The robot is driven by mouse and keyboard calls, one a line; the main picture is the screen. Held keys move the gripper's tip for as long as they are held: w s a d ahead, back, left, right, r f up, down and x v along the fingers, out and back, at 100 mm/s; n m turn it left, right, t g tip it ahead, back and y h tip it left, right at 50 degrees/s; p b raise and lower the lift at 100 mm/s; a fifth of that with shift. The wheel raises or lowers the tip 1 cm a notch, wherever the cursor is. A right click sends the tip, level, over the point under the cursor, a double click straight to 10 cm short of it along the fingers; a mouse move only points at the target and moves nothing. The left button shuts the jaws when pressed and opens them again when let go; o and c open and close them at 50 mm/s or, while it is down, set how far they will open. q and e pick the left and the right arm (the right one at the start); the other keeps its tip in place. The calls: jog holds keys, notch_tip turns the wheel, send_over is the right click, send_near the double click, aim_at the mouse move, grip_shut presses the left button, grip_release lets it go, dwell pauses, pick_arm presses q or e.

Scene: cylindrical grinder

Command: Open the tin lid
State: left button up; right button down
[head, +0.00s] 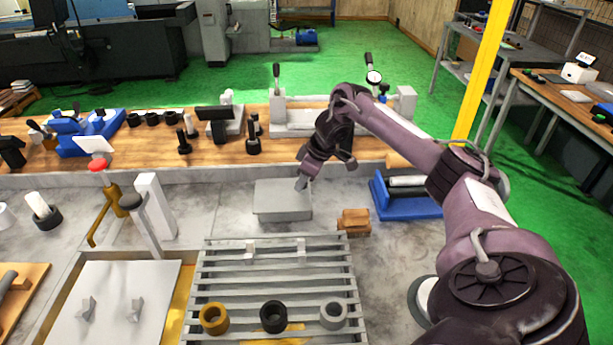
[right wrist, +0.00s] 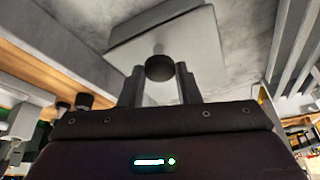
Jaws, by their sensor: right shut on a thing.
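The grey tin (head: 283,205) sits on the grey stone worktop, in front of the wooden shelf. My right gripper (head: 302,184) reaches down to its top near the back right. In the right wrist view, my right gripper (right wrist: 160,85) is shut on a round black knob (right wrist: 160,68) on the pale lid (right wrist: 195,50), with one finger on each side. I cannot tell whether the lid is apart from the tin. The gripper hides part of the lid in the head view. My left gripper is not in view.
A slatted grey rack (head: 270,265) with several rings stands in front of the tin. A small wooden block (head: 353,222) and a blue holder (head: 405,200) stand to its right. A white upright block (head: 155,205) stands left. Bare worktop lies left of the tin.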

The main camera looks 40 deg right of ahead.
jog(key=w+a+p, duration=0.1)
jog(key=a, duration=0.1)
jog(key=w+a+p, duration=0.1)
jog(key=w+a, duration=0.1)
jog(key=shift+w+r, duration=0.1)
jog(key=shift+r, duration=0.3)
send_over(259, 195)
jog(key=shift+f+p, duration=0.3)
jog(key=shift+p, duration=0.1)
jog(key=c, duration=1.1)
grip_release()
jog(key=shift+o, duration=0.2)
jog(key=v, duration=0.7)
jog(key=shift+r+b, duration=0.35)
jog(key=shift+b, duration=0.1)
jog(key=shift+d+f, duration=0.1)
